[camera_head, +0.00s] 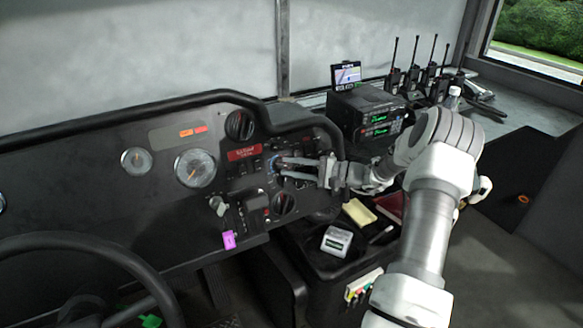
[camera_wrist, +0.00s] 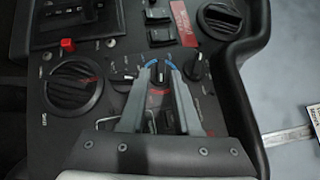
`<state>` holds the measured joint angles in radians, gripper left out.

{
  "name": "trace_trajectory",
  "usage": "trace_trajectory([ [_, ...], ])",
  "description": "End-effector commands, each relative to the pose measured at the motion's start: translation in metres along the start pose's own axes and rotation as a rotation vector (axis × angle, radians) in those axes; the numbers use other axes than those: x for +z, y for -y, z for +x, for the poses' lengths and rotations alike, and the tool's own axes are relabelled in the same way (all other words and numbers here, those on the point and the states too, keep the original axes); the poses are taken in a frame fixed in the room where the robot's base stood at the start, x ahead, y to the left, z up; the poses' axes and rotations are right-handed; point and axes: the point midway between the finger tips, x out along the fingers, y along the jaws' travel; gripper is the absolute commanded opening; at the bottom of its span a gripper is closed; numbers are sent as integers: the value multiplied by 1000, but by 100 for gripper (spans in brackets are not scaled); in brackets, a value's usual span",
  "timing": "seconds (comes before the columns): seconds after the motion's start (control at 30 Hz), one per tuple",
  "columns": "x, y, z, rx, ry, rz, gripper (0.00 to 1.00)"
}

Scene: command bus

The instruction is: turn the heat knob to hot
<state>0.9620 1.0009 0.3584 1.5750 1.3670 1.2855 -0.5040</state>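The heat knob (camera_wrist: 161,72) is a small black knob on the dark dashboard panel, with a blue arc by its far side and a red mark nearby in the wrist view. My gripper (camera_wrist: 161,76) has its two grey fingers on either side of this knob, with a gap about as wide as the knob, and looks closed on it. The fingers hide parts of the knob and its scale, so its exact setting is hard to read. In the head view my gripper (camera_head: 280,165) reaches the panel from the right, and the knob is mostly hidden.
A large round black knob (camera_wrist: 74,88) is left of the fingers, and a small knob (camera_wrist: 196,66) is close on the right. Rocker switches (camera_wrist: 158,36) and a red label (camera_wrist: 184,22) lie beyond. A steering wheel (camera_head: 99,246) stands at the lower left, and a radio (camera_head: 366,111) at the right.

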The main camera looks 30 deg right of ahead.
Motion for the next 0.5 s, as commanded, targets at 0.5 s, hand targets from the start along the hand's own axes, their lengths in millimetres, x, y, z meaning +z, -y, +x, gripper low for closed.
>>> trace_trajectory([
  [0.5,0,3,-105,-3,-7,-2,44],
])
